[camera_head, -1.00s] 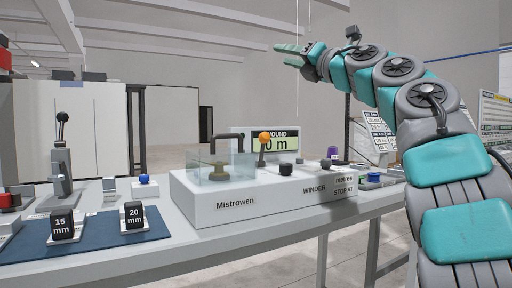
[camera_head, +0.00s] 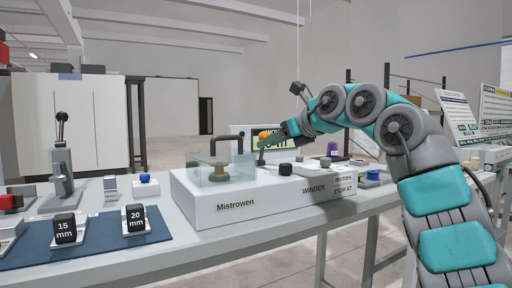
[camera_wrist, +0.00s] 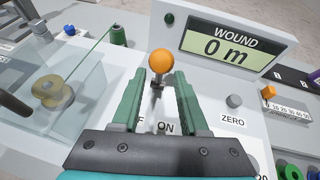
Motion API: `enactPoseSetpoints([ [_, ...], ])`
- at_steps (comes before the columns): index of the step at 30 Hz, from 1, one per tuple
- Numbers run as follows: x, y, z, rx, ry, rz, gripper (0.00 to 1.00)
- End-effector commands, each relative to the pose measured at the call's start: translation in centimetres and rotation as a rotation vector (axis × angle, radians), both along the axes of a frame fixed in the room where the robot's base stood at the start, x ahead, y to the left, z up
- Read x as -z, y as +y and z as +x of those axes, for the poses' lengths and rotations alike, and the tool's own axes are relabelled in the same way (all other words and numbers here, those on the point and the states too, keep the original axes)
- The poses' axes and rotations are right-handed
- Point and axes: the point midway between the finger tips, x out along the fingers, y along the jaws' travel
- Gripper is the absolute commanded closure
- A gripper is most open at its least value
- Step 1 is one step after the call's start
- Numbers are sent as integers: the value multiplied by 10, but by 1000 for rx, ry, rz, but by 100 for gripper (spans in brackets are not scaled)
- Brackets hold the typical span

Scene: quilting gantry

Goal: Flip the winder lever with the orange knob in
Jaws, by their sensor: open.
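The winder lever's orange knob (camera_wrist: 161,61) stands just beyond and between the fingertips in the wrist view, its shaft between the green fingers. In the head view the orange knob (camera_head: 264,135) is partly covered by my gripper (camera_head: 277,140). My gripper (camera_wrist: 158,82) is open around the lever, with a gap to each finger. The winder box (camera_head: 270,196) carries the lever on its top. An "ON" label shows below the lever in the wrist view; the lettering to its left is partly hidden by a finger.
A display (camera_wrist: 232,46) reading "WOUND 0 m" stands behind the lever. A grey knob (camera_wrist: 235,101) marked ZERO is to the right. A clear guard (camera_wrist: 62,83) over a brass spool stands left. A green spool (camera_wrist: 118,35) is behind.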

Motion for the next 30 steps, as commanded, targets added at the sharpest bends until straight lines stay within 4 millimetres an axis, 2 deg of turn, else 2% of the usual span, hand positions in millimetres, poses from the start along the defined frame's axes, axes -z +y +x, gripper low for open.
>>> enactPoseSetpoints([
  [6, 13, 27, 27, -3, 0, 3, 56],
  [12, 23, 40, 42, -2, 3, 3, 56],
  [24, 27, 45, 47, -1, 0, 2, 56],
  [30, 26, 45, 47, 0, 0, 3, 78],
])
